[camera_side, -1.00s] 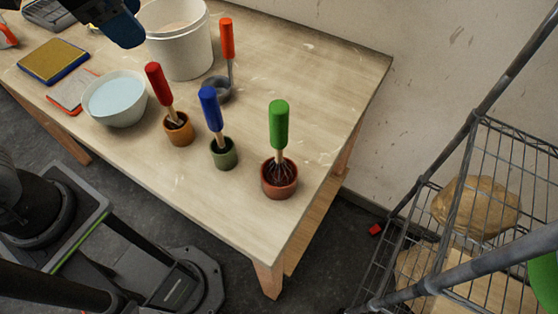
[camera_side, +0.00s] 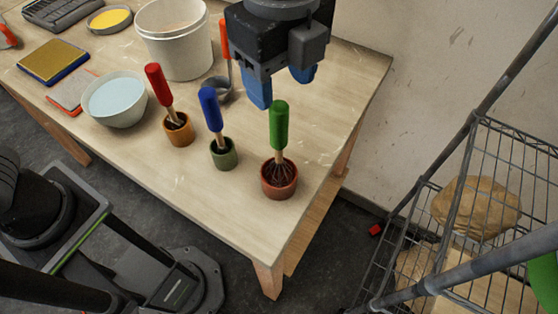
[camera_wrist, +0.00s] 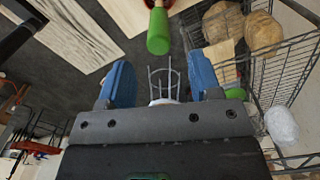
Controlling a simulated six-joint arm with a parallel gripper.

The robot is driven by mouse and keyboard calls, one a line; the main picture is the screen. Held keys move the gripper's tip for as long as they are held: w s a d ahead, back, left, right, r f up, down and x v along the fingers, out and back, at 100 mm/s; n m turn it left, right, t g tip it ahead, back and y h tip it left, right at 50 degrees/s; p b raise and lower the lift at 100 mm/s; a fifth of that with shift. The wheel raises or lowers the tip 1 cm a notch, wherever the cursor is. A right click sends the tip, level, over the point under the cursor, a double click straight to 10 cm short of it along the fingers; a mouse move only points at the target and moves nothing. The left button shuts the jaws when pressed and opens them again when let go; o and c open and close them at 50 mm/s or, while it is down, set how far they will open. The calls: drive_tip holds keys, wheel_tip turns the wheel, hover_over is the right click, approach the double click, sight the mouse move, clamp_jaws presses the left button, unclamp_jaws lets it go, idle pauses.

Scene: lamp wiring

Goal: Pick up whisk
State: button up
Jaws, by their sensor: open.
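The whisk has a green handle (camera_side: 279,125) and wire loops standing in a reddish-brown pot (camera_side: 278,181) near the table's right corner. It stands nearly upright, handle up. My gripper (camera_side: 281,88) is open, with blue fingers, just above and behind the green handle in the side view. In the wrist view the green handle (camera_wrist: 158,32) shows ahead of the gap between my blue fingers (camera_wrist: 160,88), not between them. Nothing is held. The pot is mostly cut off at the top of the wrist view.
A blue-handled tool (camera_side: 211,108) in a green pot and a red-handled tool (camera_side: 159,84) in an orange pot stand to the left. An orange-handled ladle, white bucket (camera_side: 176,45) and bowl (camera_side: 115,100) are farther left. A wire rack (camera_side: 490,200) stands right of the table.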

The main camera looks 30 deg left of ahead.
sight(278, 122)
wheel_tip(278, 122, down, 8)
drive_tip(key=shift+a+f, duration=0.1)
drive_tip(key=shift+a, duration=0.05)
idle(0.4)
drive_tip(key=shift+c, duration=0.5)
clamp_jaws()
